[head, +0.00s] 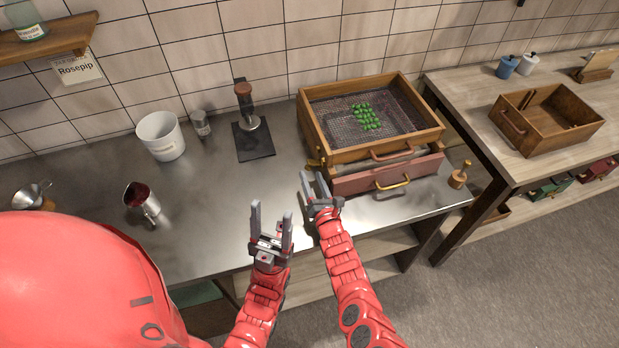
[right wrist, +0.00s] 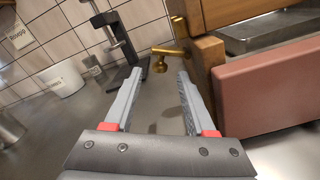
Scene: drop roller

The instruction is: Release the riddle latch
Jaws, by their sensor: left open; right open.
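The riddle is a wooden frame (head: 375,153) with a mesh floor holding green pods (head: 366,117), set above a pink-fronted drawer (head: 388,176). Its brass latch (head: 313,163) is at the front left corner. In the right wrist view the latch (right wrist: 171,51) sticks out left from the wood, with a round knob hanging below. My right gripper (head: 313,181) is open just in front of that corner; in its wrist view the fingers (right wrist: 156,80) point toward the latch and knob, without visible contact. My left gripper (head: 271,210) is open and empty over the counter's front edge.
A wooden-handled tool (head: 459,175) stands right of the drawer. A wooden box (head: 546,120) is on the right table.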

